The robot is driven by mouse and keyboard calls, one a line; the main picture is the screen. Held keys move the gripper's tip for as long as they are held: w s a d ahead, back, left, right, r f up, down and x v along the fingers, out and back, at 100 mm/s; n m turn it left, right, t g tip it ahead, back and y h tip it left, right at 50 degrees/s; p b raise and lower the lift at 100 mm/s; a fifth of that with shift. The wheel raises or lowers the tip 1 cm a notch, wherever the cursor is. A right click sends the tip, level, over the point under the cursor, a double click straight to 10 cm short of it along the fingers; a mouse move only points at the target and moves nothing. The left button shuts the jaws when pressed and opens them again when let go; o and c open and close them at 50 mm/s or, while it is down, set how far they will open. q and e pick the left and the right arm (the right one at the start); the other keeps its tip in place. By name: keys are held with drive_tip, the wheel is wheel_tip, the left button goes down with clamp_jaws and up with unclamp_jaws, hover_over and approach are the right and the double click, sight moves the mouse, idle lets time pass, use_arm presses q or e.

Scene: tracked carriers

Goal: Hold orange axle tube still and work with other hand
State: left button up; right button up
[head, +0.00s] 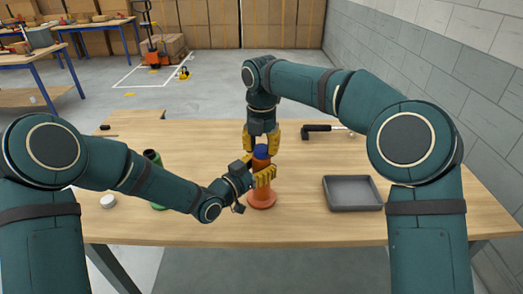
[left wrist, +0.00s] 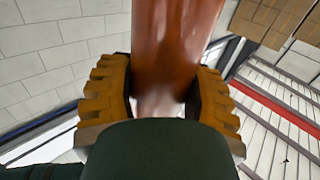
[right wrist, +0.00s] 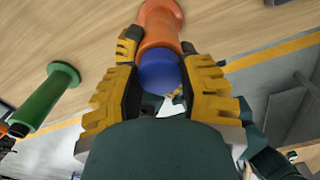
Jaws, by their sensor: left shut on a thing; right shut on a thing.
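The orange axle tube (head: 262,197) stands upright on its wide base on the wooden table, near the middle. My left gripper (head: 263,175) is shut around its upper part from the left; the left wrist view shows the orange tube (left wrist: 175,45) between the yellow fingers. A blue cap (head: 261,152) sits at the top of the tube. My right gripper (head: 262,137) comes down from above and is shut on the blue cap; the right wrist view shows the cap (right wrist: 160,72) between its fingers, in line with the tube. Whether cap and tube are joined is unclear.
A grey tray (head: 352,205) lies on the right of the table. A black-handled tool (head: 318,128) lies behind it. A green flanged tube (head: 152,156) stands at left, partly behind my left arm. A small white round piece (head: 108,201) lies at far left.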

drive_tip(key=n, duration=0.5)
drive_tip(key=shift+f, duration=0.15)
drive_tip(key=n, duration=0.4)
drive_tip(key=o, duration=1.1)
